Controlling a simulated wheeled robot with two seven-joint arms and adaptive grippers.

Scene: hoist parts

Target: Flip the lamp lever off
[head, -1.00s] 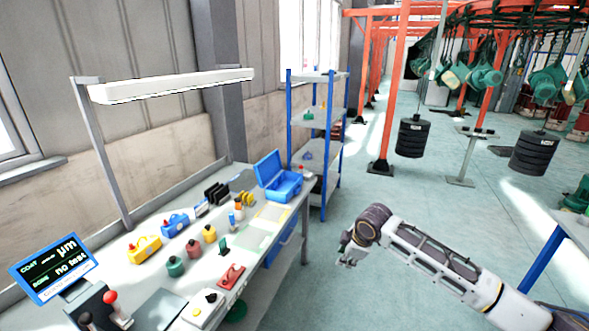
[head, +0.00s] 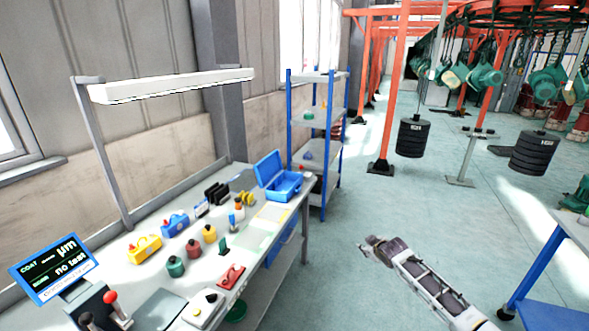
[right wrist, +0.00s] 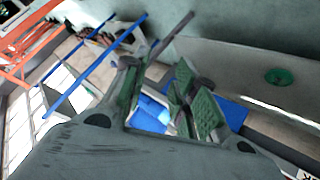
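A lever with a red ball knob (head: 110,297) stands upright on a dark box at the near left end of the workbench (head: 295,200). A second lever with a dark knob (head: 86,319) is beside it, cut by the picture's bottom edge. I cannot tell which is the lamp lever. The long lamp (head: 175,86) above the bench looks bright white. My right gripper (head: 369,247) is over the floor, right of the bench and well away from the levers. In the right wrist view its fingers (right wrist: 160,75) are apart with nothing between them. My left gripper does not show.
A display screen (head: 54,268) stands behind the levers. Bottles, yellow and blue cases, a red tool (head: 231,276) and an open blue toolbox (head: 283,184) occupy the bench. A blue-posted shelf (head: 318,115) stands beyond.

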